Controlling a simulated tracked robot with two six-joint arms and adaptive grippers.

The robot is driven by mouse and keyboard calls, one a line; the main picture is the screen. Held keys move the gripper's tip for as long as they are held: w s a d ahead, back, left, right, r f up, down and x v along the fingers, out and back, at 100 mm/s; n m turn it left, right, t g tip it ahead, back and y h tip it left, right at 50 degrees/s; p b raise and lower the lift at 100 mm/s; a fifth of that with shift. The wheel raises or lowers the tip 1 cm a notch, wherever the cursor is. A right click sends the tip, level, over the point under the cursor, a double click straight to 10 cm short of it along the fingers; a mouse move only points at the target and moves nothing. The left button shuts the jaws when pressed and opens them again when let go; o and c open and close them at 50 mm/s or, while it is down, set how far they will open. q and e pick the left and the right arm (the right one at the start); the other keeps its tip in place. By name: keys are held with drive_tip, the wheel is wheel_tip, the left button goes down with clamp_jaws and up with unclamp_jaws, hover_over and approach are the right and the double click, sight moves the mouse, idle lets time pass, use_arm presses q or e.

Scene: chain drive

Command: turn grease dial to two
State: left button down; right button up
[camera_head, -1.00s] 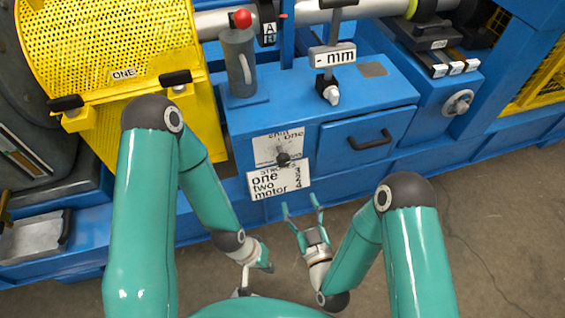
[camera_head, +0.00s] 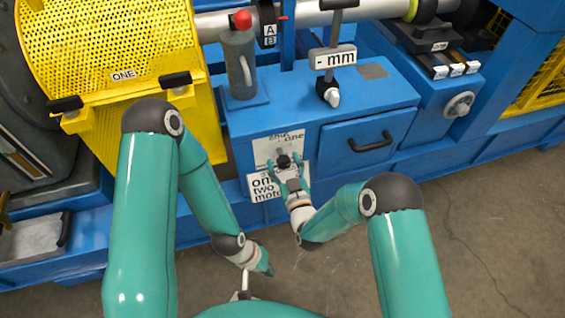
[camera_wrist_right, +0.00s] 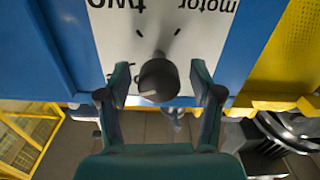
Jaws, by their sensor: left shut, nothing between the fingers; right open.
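The grease dial is taken to be the dark knob (camera_head: 284,162) on the white plate (camera_head: 265,150) of the blue cabinet's front. The plate's lettering is partly readable and includes "one". My right gripper (camera_head: 286,173) is open in front of the knob. In the right wrist view the knob (camera_wrist_right: 158,80) stands between the two spread fingers (camera_wrist_right: 160,88), with a gap on each side. Which mark the dial points to cannot be told. My left gripper (camera_head: 267,270) is shut and empty, low and apart from the cabinet.
A drawer with a black handle (camera_head: 370,141) is to the right. Floor in front is clear.

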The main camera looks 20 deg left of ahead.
drive_tip(key=c, duration=1.1)
drive_tip(key=shift+a, duration=0.2)
drive_tip(key=shift+c, duration=0.2)
drive_tip(key=shift+d+f+m+b, duration=0.1)
drive_tip(key=shift+f+m+b, duration=0.05)
drive_tip(key=shift+m+b, duration=0.2)
drive_tip(key=m+b, duration=0.3)
drive_tip(key=shift+f+b, duration=0.15)
drive_tip(key=shift+b, duration=0.15)
drive_tip(key=m+b, duration=0.5)
drive_tip(key=shift+m, duration=0.35)
drive_tip(key=shift+m+b, duration=1.15)
drive_tip(key=shift+m, duration=0.05)
drive_tip(key=shift+d+m+b, duration=0.1)
drive_tip(key=shift+m+b, duration=0.75)
drive_tip(key=shift+m, duration=0.15)
